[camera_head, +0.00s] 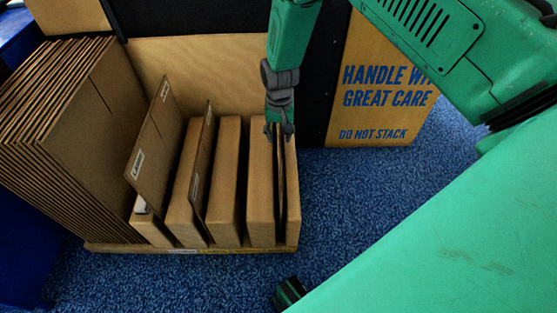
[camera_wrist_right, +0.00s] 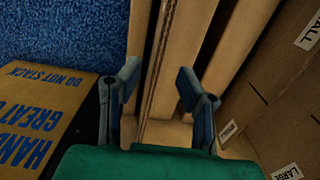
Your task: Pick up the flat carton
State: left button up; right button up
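The flat carton (camera_head: 281,190) stands on edge in the rightmost slot of the wooden rack, seen in the head view as a thin upright sheet. Its layered edge (camera_wrist_right: 160,62) shows in the wrist view. My right gripper (camera_head: 279,130) points down at the carton's far end. In the wrist view the right gripper (camera_wrist_right: 158,86) has its two fingers apart, one on each side of the carton's edge, with gaps visible. The carton's lower part is hidden in the slot.
The rack (camera_head: 190,248) has several brown dividers (camera_head: 228,180), and two labelled cartons (camera_head: 155,140) lean among them. A thick stack of flat cartons (camera_head: 85,140) stands at the left. A "Handle with great care" board (camera_head: 385,85) stands behind right. Blue carpet lies clear to the rack's right.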

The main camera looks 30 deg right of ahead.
aim_at(280, 146)
jog(key=f+b, duration=0.1)
jog(key=f, duration=0.2)
jog(key=s+f+b, duration=0.1)
jog(key=f, duration=0.1)
jog(key=shift+a+f+b, duration=0.25)
jog(key=shift+b, duration=0.1)
jog(key=shift+r, duration=0.1)
jog(key=shift+c, duration=0.8)
grip_shut()
